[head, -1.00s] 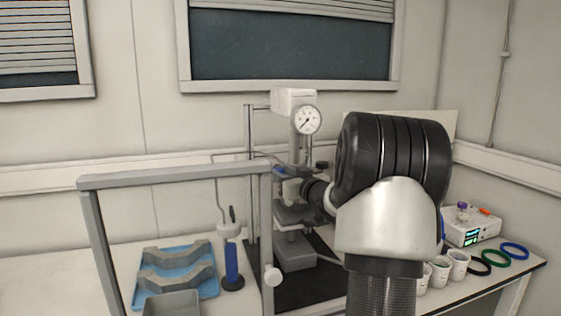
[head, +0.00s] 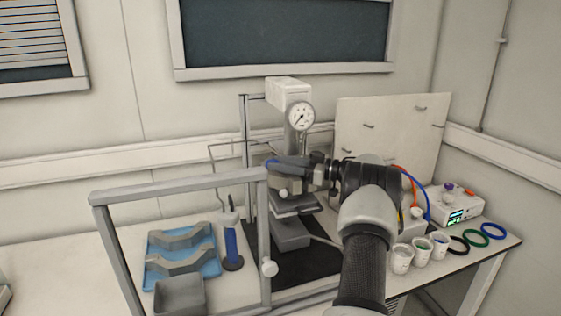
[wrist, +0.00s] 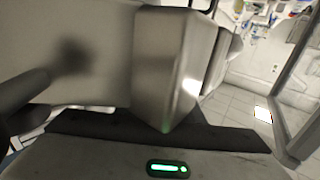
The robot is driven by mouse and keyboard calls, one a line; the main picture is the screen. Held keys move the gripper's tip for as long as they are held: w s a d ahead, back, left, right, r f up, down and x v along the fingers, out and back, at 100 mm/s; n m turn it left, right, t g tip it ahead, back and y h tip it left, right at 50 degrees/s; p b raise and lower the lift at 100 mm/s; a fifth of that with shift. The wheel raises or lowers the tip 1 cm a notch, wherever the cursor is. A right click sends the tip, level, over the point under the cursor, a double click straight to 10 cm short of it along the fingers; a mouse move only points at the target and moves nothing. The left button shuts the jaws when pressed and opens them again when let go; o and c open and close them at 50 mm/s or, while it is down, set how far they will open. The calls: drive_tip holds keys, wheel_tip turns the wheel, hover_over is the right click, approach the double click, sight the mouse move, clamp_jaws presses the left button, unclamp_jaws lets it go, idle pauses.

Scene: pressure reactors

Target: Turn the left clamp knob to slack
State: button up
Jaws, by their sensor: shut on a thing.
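The pressure reactor stands on a black mat, with a white head block (head: 289,93) and a round dial gauge (head: 300,116) on top. My arm reaches in from the lower right, and my gripper (head: 280,165) points left at the clamp level below the gauge. It is shut on what seems to be the left clamp knob, which the fingers and wrist hide. A small pale knob (head: 283,193) shows just below the gripper. In the wrist view a large grey metal part (wrist: 165,65) fills the middle, close and blurred; no knob can be made out there.
A grey frame (head: 180,187) with a white knob (head: 269,268) stands in front at left. Behind it are a blue tray (head: 155,246) with grey cradles and a blue-handled tool (head: 232,245). White cups (head: 402,258), coloured rings (head: 493,231) and a white device (head: 455,203) are at right.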

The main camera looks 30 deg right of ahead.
drive_tip(key=shift+n+g+y, duration=0.3)
idle(0.4)
drive_tip(key=o, duration=0.9)
drive_tip(key=shift+o, duration=0.8)
drive_tip(key=shift+r, duration=0.15)
